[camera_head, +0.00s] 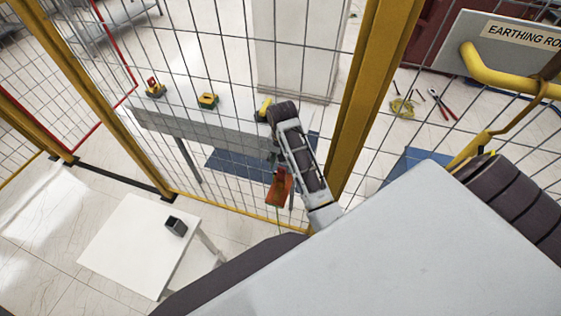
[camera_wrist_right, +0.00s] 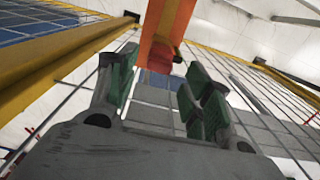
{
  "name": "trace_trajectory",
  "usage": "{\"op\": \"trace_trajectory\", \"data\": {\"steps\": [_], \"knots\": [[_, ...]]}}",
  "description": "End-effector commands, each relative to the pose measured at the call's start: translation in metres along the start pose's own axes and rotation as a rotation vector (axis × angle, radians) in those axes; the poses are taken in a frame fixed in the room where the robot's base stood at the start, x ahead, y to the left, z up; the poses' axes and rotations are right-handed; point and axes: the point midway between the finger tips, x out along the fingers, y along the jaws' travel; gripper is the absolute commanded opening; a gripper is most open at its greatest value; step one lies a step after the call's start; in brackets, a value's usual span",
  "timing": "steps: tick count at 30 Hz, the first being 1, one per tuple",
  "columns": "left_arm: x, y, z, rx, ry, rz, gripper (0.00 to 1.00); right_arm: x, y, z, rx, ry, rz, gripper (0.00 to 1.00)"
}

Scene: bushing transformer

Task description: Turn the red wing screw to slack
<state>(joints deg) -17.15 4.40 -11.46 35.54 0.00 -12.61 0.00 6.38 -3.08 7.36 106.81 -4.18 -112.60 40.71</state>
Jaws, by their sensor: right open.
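An orange bar (camera_head: 280,187) shows in the head view beside the mesh fence, just below the end of my right arm. In the right wrist view, the orange bar (camera_wrist_right: 166,28) comes down from the top edge. A red part (camera_wrist_right: 160,55), possibly the red wing screw, is at its lower end; its wings cannot be made out. My right gripper (camera_wrist_right: 162,90) is open, with green-padded fingers on either side of the red part's line. I cannot tell whether they touch it. The right gripper (camera_head: 275,163) is small and partly hidden in the head view. My left gripper is not in view.
A yellow-framed mesh fence (camera_head: 220,60) stands around the arm, with a thick yellow post (camera_head: 365,90) to its right. Behind the mesh is a table (camera_head: 195,125) with several yellow items. A low white table (camera_head: 130,245) with a dark cup (camera_head: 175,227) stands at left.

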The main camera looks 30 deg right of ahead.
Motion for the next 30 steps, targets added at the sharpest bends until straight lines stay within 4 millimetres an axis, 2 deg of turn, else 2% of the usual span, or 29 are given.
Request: {"op": "trace_trajectory", "data": {"steps": [7, 20, 30], "knots": [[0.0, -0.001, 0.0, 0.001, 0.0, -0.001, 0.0, 0.018, 0.005, 0.008, 0.003, -0.002, 0.002, 0.5], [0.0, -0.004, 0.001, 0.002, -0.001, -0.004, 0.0, 0.022, 0.006, 0.01, 0.004, -0.002, 0.001, 0.5], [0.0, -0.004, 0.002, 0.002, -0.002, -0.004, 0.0, 0.022, 0.006, 0.01, 0.003, -0.001, 0.001, 0.06]]}}
